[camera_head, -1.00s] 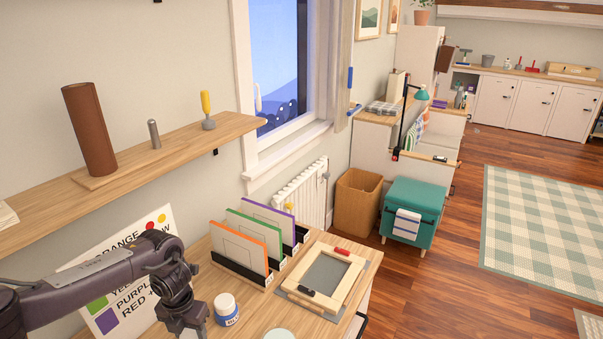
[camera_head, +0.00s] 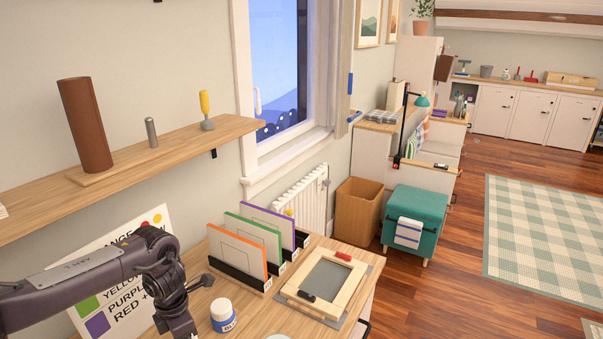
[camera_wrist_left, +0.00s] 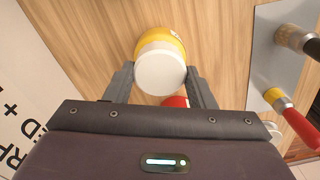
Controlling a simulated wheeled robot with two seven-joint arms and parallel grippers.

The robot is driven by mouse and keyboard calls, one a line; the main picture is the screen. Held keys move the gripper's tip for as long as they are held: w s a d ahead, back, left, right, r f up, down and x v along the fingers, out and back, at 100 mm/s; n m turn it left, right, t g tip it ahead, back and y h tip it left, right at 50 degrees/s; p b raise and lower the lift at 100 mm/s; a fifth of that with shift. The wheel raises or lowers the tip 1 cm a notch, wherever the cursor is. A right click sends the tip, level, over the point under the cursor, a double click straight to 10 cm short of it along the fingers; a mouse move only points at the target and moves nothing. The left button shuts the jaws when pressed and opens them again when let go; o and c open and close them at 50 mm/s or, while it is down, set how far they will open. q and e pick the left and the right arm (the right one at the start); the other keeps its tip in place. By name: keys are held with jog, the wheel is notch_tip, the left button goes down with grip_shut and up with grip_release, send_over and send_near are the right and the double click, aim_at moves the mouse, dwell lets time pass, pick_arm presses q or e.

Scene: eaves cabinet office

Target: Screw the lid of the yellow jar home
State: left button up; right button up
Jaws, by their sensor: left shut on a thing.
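The yellow jar (camera_wrist_left: 178,37) shows in the left wrist view, with its white lid (camera_wrist_left: 160,70) facing the camera. My left gripper (camera_wrist_left: 161,75) has one finger on each side of the lid and is shut on it. How far down the lid sits on the jar cannot be told from this angle. In the head view my left arm comes in from the left and runs off the bottom edge, so the fingers and the yellow jar are out of that picture. My right gripper is in neither view.
A white-lidded jar with a blue label (camera_head: 223,316) stands on the desk near my left wrist. A red thing (camera_wrist_left: 175,101) lies partly hidden between the fingers.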

pick_arm(q)
jog(key=shift+a, duration=0.1)
jog(key=shift+f+m+b, duration=0.2)
jog(key=shift+m+b, duration=0.45)
jog(key=shift+m, duration=0.15)
jog(key=shift+m+b, duration=0.4)
jog(key=shift+m, duration=0.4)
jog(key=o, duration=0.8)
jog(key=shift+r+p, duration=0.25)
jog(key=shift+p, duration=0.1)
jog(key=o, duration=0.4)
jog(key=shift+c, duration=0.2)
